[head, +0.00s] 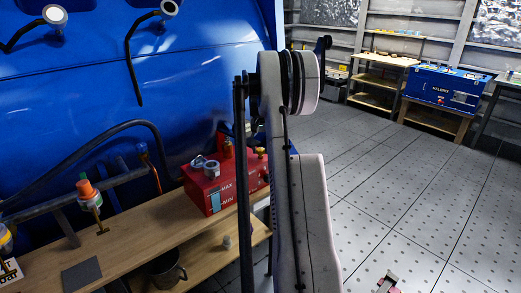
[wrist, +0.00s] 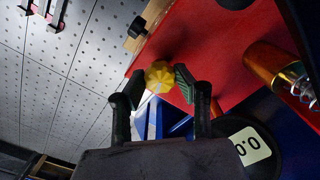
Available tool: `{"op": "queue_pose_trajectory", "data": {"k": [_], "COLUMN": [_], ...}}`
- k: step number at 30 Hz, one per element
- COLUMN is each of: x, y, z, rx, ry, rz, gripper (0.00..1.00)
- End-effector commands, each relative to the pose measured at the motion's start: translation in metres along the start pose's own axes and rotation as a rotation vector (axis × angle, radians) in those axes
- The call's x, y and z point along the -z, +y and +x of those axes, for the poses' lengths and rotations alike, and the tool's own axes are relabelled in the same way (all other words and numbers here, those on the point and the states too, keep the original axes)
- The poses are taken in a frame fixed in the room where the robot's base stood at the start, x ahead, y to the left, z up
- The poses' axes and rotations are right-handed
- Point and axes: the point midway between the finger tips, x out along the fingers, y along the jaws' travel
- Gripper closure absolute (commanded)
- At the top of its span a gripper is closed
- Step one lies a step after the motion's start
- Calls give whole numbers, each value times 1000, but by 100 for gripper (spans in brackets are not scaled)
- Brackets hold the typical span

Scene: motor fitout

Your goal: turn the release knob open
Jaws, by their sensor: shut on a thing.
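The yellow lobed knob (wrist: 160,76) is at the red face of a red box (wrist: 205,45) in the wrist view. My gripper (wrist: 158,84) has one finger on each side of this knob and is shut on it. The red box (head: 212,192) with MAX and MIN marks stands on the wooden bench in the head view. My arm hides part of the box there, and my gripper does not show clearly. How far the knob is turned cannot be told.
An orange cylinder with a spring (wrist: 275,67) and a round gauge (wrist: 250,147) are at the right. The wooden bench (head: 130,243) runs beside the blue body; the floor at right is mostly clear.

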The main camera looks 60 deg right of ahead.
Motion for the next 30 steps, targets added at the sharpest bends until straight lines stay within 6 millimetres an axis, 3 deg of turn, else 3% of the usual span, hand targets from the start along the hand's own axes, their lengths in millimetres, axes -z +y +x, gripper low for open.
{"op": "queue_pose_trajectory", "data": {"k": [9,26,27,30], "x": [0,0,0,0], "y": [0,0,0,0], "z": [0,0,0,0], "rx": [0,0,0,0], "ry": [0,0,0,0], "rz": [-127,-154,-154,-154], "gripper": [97,97,66,53]}}
